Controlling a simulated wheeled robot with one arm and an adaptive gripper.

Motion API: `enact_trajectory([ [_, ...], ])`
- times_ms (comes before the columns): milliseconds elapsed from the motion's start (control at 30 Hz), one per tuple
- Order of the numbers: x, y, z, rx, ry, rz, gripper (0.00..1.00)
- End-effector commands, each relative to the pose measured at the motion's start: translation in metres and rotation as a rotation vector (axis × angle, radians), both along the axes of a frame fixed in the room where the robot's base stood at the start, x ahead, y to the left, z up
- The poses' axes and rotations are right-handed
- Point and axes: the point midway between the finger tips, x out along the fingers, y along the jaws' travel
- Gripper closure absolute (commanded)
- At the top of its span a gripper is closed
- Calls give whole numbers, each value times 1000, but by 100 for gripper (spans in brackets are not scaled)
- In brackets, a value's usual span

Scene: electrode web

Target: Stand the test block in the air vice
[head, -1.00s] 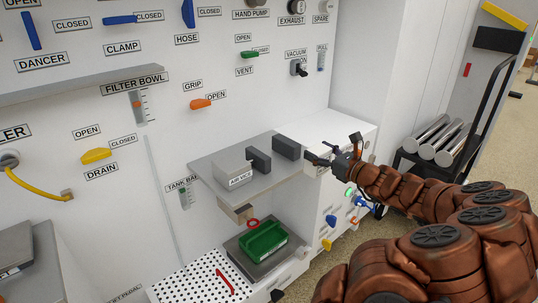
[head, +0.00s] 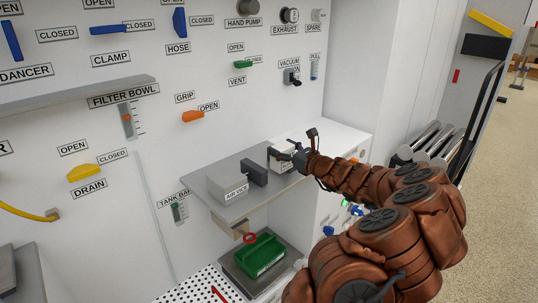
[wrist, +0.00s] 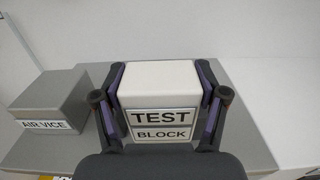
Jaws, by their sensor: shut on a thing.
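The white test block (head: 283,150) is between the fingers of my gripper (head: 294,157), at the right part of the grey shelf. In the wrist view the block (wrist: 160,85) is upright, its TEST BLOCK label facing me, with a finger on each side. The air vice (head: 228,187) is a light grey box with a label, left of the block; it also shows in the wrist view (wrist: 50,97). One dark jaw (head: 255,172) stands beside it. The second dark jaw is hidden or merges with my gripper. I cannot tell whether the block touches the shelf.
The grey shelf (head: 215,210) juts from the white wall panel. The orange grip lever (head: 193,116) is on the wall above, near an OPEN label. A green tray (head: 259,256) sits below the shelf. A white counter (head: 343,143) lies to the right.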

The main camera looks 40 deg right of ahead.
Motion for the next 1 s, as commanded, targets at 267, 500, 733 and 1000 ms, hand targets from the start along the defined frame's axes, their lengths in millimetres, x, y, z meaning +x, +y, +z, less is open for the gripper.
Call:
enact_trajectory([
  [267,43,1,-6,0,2,5,83],
  [500,55,0,-6,0,2,3,83],
  [733,62,-1,-27,3,3,1,83],
  [1000,62,0,-41,1,0,3,83],
])
